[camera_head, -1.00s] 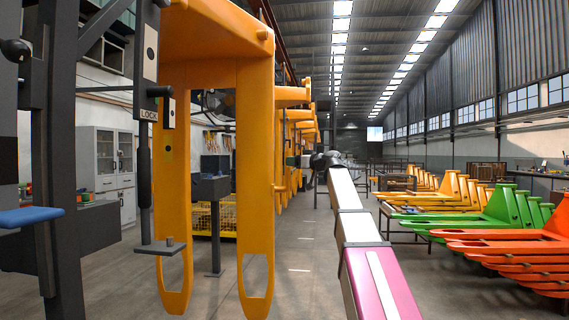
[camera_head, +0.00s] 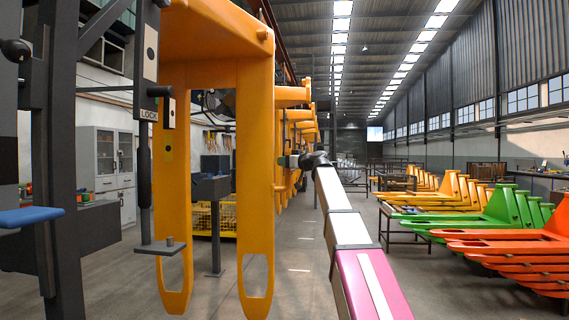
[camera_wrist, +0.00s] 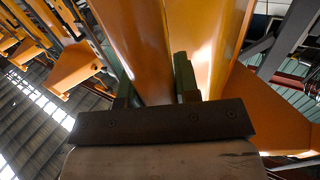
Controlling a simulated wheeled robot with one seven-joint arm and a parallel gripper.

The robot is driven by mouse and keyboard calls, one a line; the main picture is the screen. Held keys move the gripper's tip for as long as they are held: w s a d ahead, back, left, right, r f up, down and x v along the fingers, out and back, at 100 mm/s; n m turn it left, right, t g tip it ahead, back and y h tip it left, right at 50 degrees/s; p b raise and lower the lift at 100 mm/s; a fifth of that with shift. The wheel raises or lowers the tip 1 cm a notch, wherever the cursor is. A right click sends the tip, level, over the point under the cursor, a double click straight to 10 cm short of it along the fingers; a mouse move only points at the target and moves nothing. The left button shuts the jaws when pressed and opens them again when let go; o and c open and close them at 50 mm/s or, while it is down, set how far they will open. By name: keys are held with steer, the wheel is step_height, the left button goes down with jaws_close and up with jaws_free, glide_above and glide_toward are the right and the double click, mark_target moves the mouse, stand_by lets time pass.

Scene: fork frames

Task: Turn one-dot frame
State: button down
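A large orange fork frame (camera_head: 255,130) hangs nearest in the head view, its two long legs ending in open loops. My gripper (camera_head: 288,160) is beyond the nearest frame's right leg, beside a frame in the row. In the wrist view my two fingers (camera_wrist: 154,88) stand on either side of an orange beam (camera_wrist: 140,45). Whether they press on it cannot be told. Dots on that frame are not visible.
A dark post with a LOCK sign (camera_head: 149,115) and a blue pad (camera_head: 30,217) stand at the left. A dark pedestal (camera_head: 213,220) stands behind the nearest frame. Green (camera_head: 490,215) and orange-red forks (camera_head: 520,245) fill the right. The aisle floor is clear.

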steer(key=shift+s, duration=1.05)
steer(key=c, duration=0.8)
jaws_free()
steer(key=shift+c, duration=0.2)
steer(key=v, duration=1)
steer(key=shift+s+d, duration=0.25)
steer(key=shift+d, duration=0.1)
